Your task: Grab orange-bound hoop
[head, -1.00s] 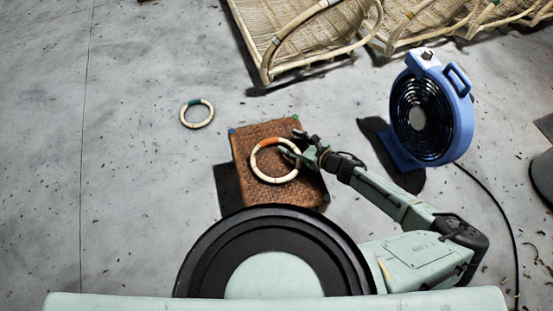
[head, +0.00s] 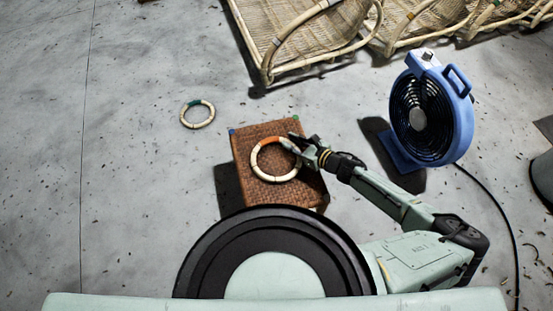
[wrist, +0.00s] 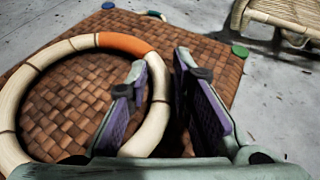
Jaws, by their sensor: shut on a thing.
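The orange-bound hoop (head: 256,168), a cream ring with an orange section, lies on the brown woven stool top (head: 300,188). In the wrist view its orange binding (wrist: 122,44) is at the upper part of the ring. My gripper (head: 291,147) is at the hoop's right rim. In the wrist view my gripper (wrist: 161,62) has one finger inside the ring and one outside, shut on the rim. The orange binding is clear of the fingers. In the head view the fingers hide a small part of the rim.
A green-bound hoop (head: 198,123) lies on the floor beyond the stool to the left. A blue fan (head: 462,120) stands at the right, its cable trailing on the floor. Rattan furniture (head: 290,45) is at the back. The floor at the left is clear.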

